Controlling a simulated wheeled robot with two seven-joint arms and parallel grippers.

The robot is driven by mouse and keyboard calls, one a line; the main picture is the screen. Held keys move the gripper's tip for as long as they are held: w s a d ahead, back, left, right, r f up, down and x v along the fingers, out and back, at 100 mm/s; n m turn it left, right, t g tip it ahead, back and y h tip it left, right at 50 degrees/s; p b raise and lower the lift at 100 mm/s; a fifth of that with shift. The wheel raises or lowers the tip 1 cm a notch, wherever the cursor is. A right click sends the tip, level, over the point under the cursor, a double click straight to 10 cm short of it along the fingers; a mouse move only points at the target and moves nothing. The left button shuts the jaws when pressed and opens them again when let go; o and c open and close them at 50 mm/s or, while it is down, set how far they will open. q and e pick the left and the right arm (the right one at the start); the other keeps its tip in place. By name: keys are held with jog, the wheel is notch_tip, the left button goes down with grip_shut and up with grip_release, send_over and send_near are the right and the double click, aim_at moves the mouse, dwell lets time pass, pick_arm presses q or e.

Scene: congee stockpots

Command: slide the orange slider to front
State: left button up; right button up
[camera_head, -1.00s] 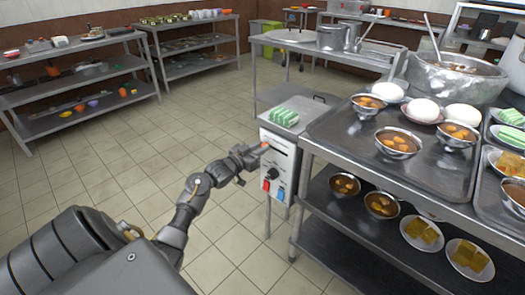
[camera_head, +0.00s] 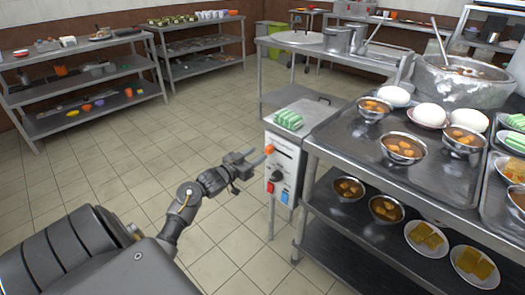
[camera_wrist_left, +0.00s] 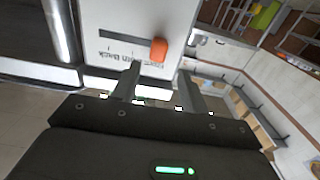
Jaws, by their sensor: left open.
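The orange slider knob (camera_head: 269,149) sits at the left end of a dark slot on the white control panel (camera_head: 281,172). In the left wrist view the orange knob (camera_wrist_left: 158,50) is at the right end of the slot. My left gripper (camera_head: 258,160) is open and empty in front of the panel, just below and left of the knob. In the wrist view its fingers (camera_wrist_left: 158,75) point at the panel, spread apart, with the knob beyond them and a small gap between. My right gripper is not in view.
A black dial (camera_head: 276,176) and red and blue switches (camera_head: 278,192) are below the slider. The metal table (camera_head: 325,150) with bowls and trays stands close on the right. Tiled floor (camera_head: 140,155) to the left is clear.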

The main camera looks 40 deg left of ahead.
pick_arm(q)
jog(key=s, duration=0.6)
jog(key=shift+a+p, duration=0.2)
jog(key=shift+p, duration=0.1)
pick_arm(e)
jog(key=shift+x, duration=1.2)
pick_arm(q)
jog(key=shift+s, duration=0.1)
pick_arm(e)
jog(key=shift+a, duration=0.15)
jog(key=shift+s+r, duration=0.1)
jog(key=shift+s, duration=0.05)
